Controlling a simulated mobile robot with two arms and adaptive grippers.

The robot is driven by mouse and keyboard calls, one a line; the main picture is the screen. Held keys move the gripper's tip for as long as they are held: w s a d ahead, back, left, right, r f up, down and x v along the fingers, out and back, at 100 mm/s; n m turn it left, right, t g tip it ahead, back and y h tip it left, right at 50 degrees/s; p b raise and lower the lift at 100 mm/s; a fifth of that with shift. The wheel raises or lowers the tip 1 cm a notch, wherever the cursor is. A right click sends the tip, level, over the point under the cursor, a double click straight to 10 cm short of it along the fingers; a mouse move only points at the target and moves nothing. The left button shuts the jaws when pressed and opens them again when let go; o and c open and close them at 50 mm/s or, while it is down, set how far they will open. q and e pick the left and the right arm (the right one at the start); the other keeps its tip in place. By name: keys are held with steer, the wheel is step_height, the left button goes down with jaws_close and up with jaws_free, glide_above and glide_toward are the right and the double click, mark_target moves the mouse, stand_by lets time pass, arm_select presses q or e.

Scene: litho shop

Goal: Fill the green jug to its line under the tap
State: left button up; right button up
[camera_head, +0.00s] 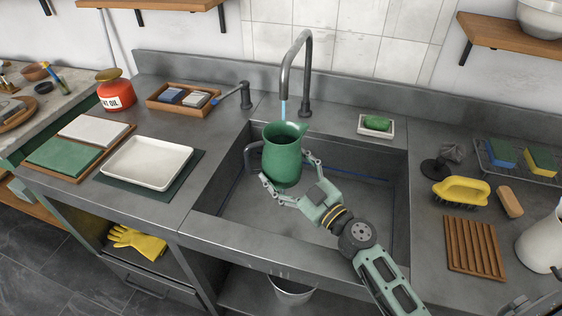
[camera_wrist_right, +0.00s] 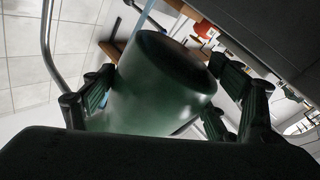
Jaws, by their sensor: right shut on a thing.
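The green jug (camera_head: 281,158) is held upright over the sink (camera_head: 330,205), its spout to the right and its handle to the left. My right gripper (camera_head: 288,186) is shut around the jug's lower body, with a finger on each side; the wrist view shows the jug (camera_wrist_right: 155,85) close up between the fingers. The tap (camera_head: 305,70) arches over the jug. A thin blue stream (camera_head: 283,108) drops from its outlet into the jug's mouth. The water level and the line inside cannot be seen. My left gripper is not in view.
A blue-handled lever (camera_head: 233,94) stands left of the tap. Green soap in a dish (camera_head: 363,131) sits right of it. A white tray (camera_head: 180,180) lies left of the sink. A yellow brush (camera_head: 461,191) and slatted wooden rack (camera_head: 475,268) lie right.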

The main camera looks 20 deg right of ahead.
steer(key=w, duration=0.2)
steer(key=w+d+b, duration=0.1)
steer(key=shift+w+d, duration=0.15)
steer(key=shift+w, duration=0.2)
steer(key=shift+w+d+r+b, duration=0.25)
steer(key=shift+w+r+b, duration=0.15)
steer(key=shift+w+b, duration=0.15)
steer(key=shift+w+d+r+b, duration=0.2)
steer(key=shift+w+r+b, duration=0.15)
steer(key=shift+w+b, duration=0.15)
steer(key=shift+r, duration=0.15)
stand_by(2.0)
stand_by(0.7)
